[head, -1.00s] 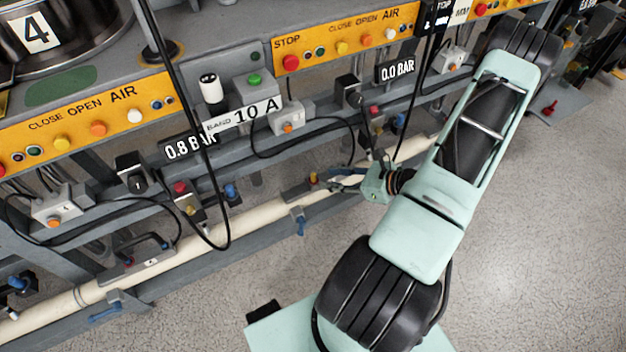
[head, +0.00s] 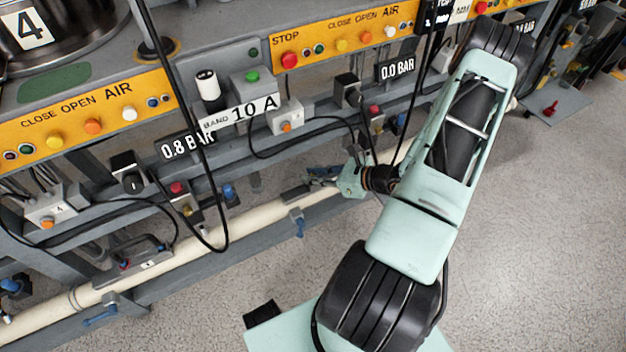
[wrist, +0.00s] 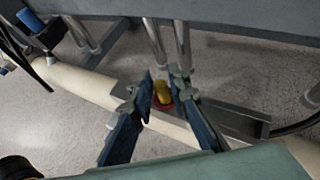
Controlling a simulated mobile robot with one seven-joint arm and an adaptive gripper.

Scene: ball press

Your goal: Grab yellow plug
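The yellow plug (wrist: 162,92) stands on a grey fitting on the pale pipe, with a red ring around its base. It shows in the wrist view between the two blue fingers of my gripper (wrist: 161,76). The fingers are apart, with the plug between them in the picture; I cannot tell whether either touches it. In the head view my gripper (head: 322,174) is low beside the pipe, and the plug is hidden there behind the gripper.
The pale pipe (head: 255,222) runs along the lower frame, with a blue valve handle (head: 299,227) below it. A black cable (head: 222,238) hangs in front at the left. Button panels (head: 340,40) and a rail are above. Open floor lies at the right.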

